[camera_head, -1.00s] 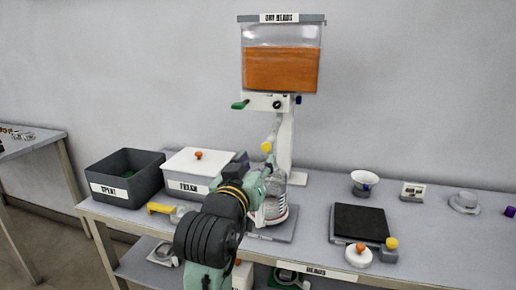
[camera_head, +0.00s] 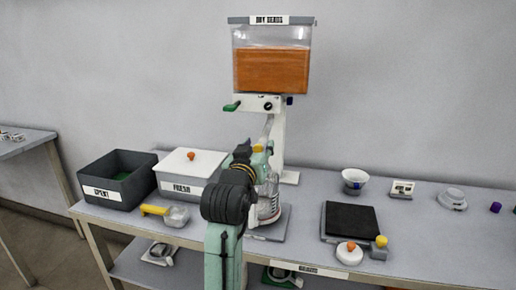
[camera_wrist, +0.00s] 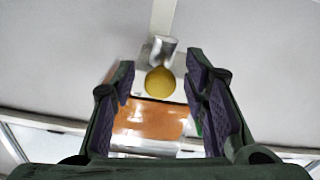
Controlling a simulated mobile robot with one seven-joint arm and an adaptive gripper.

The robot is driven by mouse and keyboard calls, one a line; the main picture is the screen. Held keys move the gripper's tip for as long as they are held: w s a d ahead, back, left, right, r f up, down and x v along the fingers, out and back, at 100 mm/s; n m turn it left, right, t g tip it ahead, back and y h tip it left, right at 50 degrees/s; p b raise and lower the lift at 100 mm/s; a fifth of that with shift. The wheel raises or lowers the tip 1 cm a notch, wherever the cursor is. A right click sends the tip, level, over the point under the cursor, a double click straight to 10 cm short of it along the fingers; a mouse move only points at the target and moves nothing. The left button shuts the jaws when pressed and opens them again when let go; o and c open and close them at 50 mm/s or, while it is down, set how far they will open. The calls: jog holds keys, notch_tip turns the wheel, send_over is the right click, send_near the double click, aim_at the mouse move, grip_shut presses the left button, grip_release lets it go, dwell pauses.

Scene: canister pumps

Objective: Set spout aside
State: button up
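The spout, a grey metallic tube with a yellow knob (camera_head: 258,148), hangs under the dry beads hopper (camera_head: 272,70). In the wrist view its yellow knob (camera_wrist: 160,83) sits between my fingers, with the metal tube (camera_wrist: 160,50) beyond it. My gripper (camera_wrist: 162,85) is open; a gap shows between the knob and each finger pad. In the head view my arm hides most of the gripper and the spout. A clear ribbed canister (camera_head: 268,205) stands below, partly behind my arm.
A dark spent bin (camera_head: 118,178) and a white-lidded fresh bin (camera_head: 190,170) stand left. A yellow-handled scoop (camera_head: 165,212) lies before them. Right are a black-topped scale (camera_head: 350,218), a white funnel (camera_head: 354,180) and a yellow-knobbed piece (camera_head: 379,245). Bare bench shows around them.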

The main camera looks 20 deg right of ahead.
grip_shut()
dwell(0.3)
dwell(0.4)
